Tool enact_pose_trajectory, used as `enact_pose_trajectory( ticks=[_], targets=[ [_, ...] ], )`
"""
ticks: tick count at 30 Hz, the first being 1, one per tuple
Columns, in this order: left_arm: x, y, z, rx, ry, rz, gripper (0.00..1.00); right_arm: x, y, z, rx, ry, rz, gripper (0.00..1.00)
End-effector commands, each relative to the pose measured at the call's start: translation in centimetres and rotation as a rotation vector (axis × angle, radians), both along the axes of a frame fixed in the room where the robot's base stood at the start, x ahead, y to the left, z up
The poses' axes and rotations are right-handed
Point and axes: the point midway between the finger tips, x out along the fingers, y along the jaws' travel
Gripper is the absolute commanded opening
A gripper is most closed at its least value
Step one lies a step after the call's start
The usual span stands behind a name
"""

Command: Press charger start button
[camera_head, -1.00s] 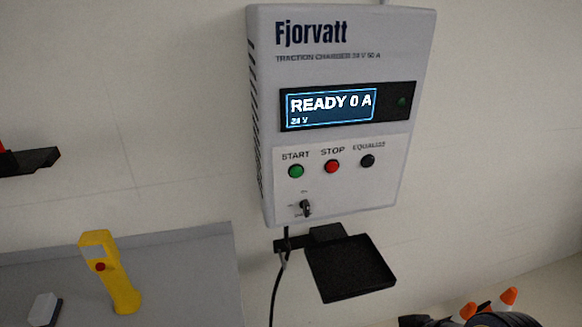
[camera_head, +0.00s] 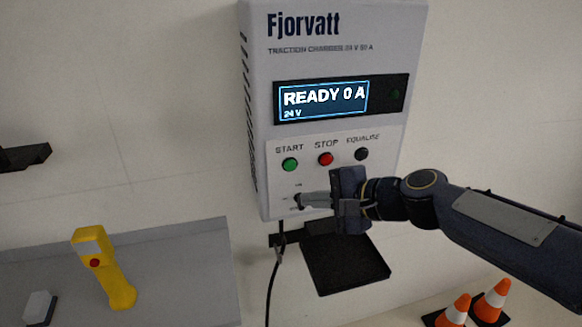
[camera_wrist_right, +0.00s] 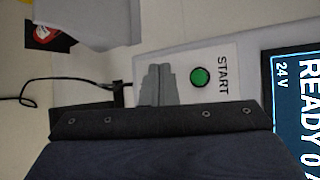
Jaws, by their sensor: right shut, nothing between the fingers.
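The grey Fjorvatt charger (camera_head: 335,35) hangs on the wall; its display (camera_head: 323,98) reads READY 0 A, 24 V. The green START button (camera_head: 289,164) is at the left of a row, with the red STOP button (camera_head: 325,159) and the black EQUALIZE button (camera_head: 361,154) to its right. My right gripper (camera_head: 302,200) is shut and empty, with its fingertips below START and over the key switch area, which they partly hide. The right wrist view shows the shut fingers (camera_wrist_right: 158,70) beside the green START button (camera_wrist_right: 201,77), apart from it in the picture. My left gripper is not in view.
A black tray (camera_head: 348,275) sticks out under the charger, and a cable (camera_head: 274,275) hangs at its left. A yellow handheld device (camera_head: 104,268) stands on a grey surface (camera_head: 185,265) at the left. Orange and white cones (camera_head: 490,300) stand at the lower right.

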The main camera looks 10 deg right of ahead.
Motion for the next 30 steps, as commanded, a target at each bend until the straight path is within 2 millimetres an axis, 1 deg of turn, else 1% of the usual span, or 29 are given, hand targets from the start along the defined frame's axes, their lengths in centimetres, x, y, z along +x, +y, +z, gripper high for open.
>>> enact_pose_trajectory(
  ticks=[7,11,14,24,30],
  targets=[
    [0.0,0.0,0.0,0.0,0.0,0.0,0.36,0.0,0.0,0.0,-0.002,-0.001,0.002,0.0],
    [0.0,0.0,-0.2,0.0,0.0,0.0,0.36,0.5,0.0,-0.1,-0.004,-0.002,0.002,0.0],
    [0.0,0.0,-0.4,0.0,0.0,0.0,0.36,1.5,0.0,-0.2,-0.004,-0.001,0.004,0.0],
    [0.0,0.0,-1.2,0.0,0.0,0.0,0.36,6.2,0.2,-0.2,-0.006,-0.001,0.003,0.0],
    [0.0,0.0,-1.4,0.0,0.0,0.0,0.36,8.1,0.3,-0.1,-0.005,-0.002,0.004,0.0]
  ],
)
